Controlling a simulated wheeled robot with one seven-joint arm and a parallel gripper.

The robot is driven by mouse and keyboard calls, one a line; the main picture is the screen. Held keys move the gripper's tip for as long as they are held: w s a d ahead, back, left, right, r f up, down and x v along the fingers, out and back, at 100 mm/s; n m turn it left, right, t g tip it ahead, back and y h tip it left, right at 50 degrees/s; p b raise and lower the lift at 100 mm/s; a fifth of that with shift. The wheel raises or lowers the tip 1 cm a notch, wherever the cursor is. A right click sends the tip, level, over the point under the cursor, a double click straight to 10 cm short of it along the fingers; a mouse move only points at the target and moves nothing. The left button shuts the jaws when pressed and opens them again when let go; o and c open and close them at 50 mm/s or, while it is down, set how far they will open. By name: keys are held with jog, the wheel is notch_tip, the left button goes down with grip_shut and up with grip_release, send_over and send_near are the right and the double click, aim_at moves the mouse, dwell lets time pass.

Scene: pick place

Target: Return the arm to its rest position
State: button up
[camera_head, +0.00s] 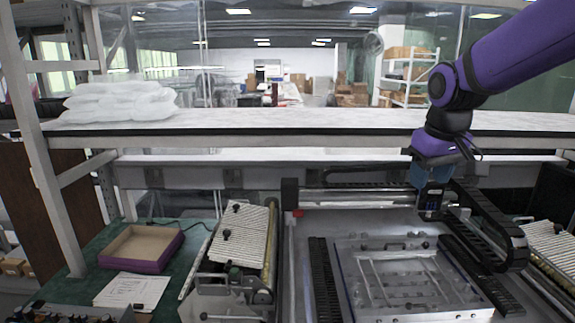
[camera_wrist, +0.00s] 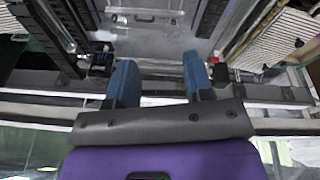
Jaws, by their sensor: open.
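My purple and black arm comes in from the upper right in the head view. My gripper (camera_head: 431,174) has blue fingers and points down above the back of the machine bed. In the wrist view the two blue fingers of my gripper (camera_wrist: 160,78) stand apart with nothing between them. The gripper is open and empty. Part of the fingertips' surroundings is hidden by the machine's dark rail parts in the head view.
A machine with a clear-topped plate (camera_head: 410,280) lies below. A shelf (camera_head: 300,122) spans the back, with white bags (camera_head: 118,103) on it. At left, an open purple-sided box (camera_head: 142,246) and a paper (camera_head: 132,290) lie on a green table. A black cable chain (camera_head: 490,225) curves at right.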

jog(key=s+d+r+m+t, duration=0.1)
jog(key=s, duration=1)
jog(key=s+d+m+t, duration=0.1)
jog(key=s, duration=1)
jog(key=shift+s+d+r+m, duration=0.2)
jog(key=shift+d+r+m, duration=0.05)
jog(key=shift+r+m, duration=0.15)
jog(key=shift+w, duration=0.1)
dwell(0.4)
